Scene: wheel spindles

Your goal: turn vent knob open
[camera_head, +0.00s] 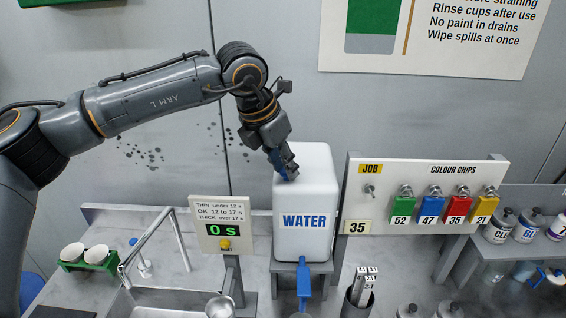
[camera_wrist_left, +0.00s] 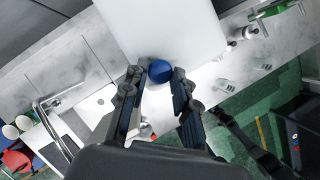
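A white container labelled WATER (camera_head: 305,215) stands upright in the middle of the head view. My left gripper (camera_head: 286,168) reaches down to the top of this container. In the left wrist view, the round blue vent knob (camera_wrist_left: 160,71) sits on the white container top (camera_wrist_left: 165,30), between the two fingertips of my left gripper (camera_wrist_left: 156,78). The fingers are apart, with a gap on the knob's left side; the right finger is close to it, and I cannot tell if they touch. In the head view the fingers largely hide the knob.
A blue tap (camera_head: 303,278) is at the container's base. A timer (camera_head: 223,229) reading 0 s stands left of it, above a sink with a faucet (camera_head: 150,240). A colour chip board (camera_head: 425,195) stands close on the right. Cups (camera_head: 92,255) sit far left.

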